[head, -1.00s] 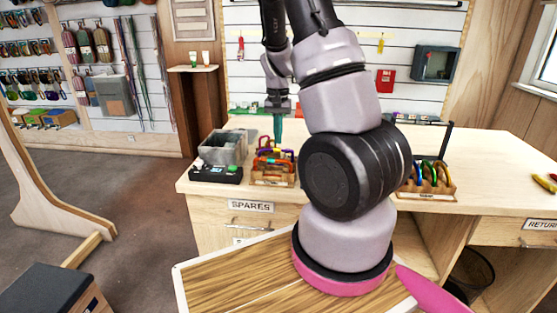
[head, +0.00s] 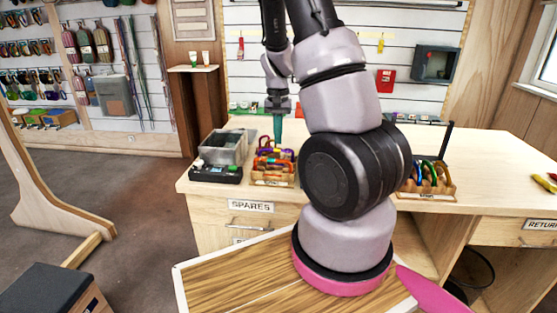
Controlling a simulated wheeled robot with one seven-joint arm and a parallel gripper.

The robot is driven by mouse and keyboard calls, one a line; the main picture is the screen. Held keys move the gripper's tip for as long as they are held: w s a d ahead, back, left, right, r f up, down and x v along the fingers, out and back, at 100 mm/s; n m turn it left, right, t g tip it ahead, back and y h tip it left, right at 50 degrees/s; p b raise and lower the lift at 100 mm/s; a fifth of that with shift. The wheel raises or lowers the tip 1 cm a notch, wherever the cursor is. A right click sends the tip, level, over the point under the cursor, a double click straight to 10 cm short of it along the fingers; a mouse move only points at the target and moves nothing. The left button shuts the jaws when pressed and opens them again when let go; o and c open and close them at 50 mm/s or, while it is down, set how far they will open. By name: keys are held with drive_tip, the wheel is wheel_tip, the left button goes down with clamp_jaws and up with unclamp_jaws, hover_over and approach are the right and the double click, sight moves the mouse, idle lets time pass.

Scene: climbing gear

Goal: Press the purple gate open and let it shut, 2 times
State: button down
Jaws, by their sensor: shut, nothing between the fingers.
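A wooden rack (head: 272,181) on the counter in the head view holds several coloured carabiners, orange and red ones most visible. A small purple carabiner part (head: 268,151) shows near the top of the rack, just below my fingers. Its gate is too small to make out, and I cannot tell whether it is open or shut. My gripper (head: 278,140) points down above the back of the rack, with its teal fingers together and nothing held. I cannot tell whether the fingertips touch the purple carabiner.
A grey bin (head: 224,148) and a black tray (head: 215,174) with small items stand left of the rack. A second carabiner rack (head: 428,190) stands to the right, partly behind my arm. The counter (head: 490,165) is clear at the right middle.

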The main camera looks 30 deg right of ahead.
drive_tip(key=shift+f, duration=0.1)
drive_tip(key=shift+f, duration=1.25)
drive_tip(key=shift+r, duration=3.55)
